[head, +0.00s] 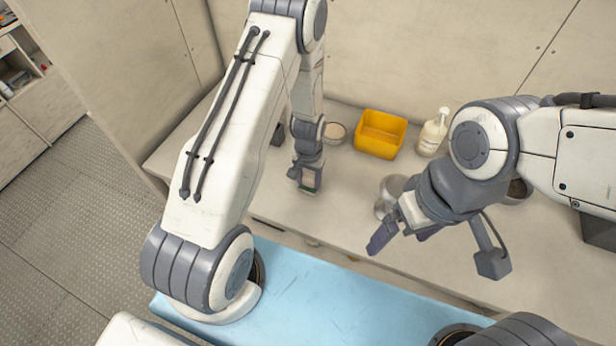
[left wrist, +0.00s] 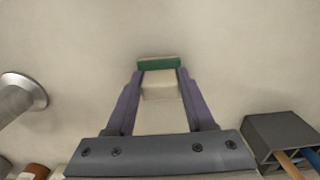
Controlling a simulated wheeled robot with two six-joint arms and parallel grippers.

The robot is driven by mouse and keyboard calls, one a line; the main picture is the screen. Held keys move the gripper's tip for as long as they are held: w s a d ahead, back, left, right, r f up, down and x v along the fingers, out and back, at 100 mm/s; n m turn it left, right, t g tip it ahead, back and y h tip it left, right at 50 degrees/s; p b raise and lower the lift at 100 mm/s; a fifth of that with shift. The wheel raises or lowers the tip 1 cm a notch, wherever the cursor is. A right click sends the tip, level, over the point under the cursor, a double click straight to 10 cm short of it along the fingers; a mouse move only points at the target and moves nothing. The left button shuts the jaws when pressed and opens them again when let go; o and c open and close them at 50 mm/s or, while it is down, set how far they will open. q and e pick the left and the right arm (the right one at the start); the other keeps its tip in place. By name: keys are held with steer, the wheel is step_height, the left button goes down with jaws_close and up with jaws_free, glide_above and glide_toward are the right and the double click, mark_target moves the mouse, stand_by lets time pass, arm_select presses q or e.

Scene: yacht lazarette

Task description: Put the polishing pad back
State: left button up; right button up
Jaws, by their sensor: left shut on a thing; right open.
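My left gripper (head: 309,181) is over the pale counter and shut on a small block with a green layer and a cream layer, which looks like the polishing pad (head: 307,190). In the left wrist view, the pad (left wrist: 158,64) sits between the purple fingertips of the left gripper (left wrist: 158,78), its green layer at the far end. I cannot tell whether the pad touches the counter. My right gripper (head: 402,240) is open and empty, over the front part of the counter to the right.
A metal vessel (head: 385,205) is beside my right gripper. A grey box (left wrist: 283,137) holding sticks stands right in the left wrist view. Counter around the pad is clear.

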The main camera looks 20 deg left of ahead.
arm_select(q)
steer(key=shift+f, duration=0.15)
steer(key=o, duration=1.3)
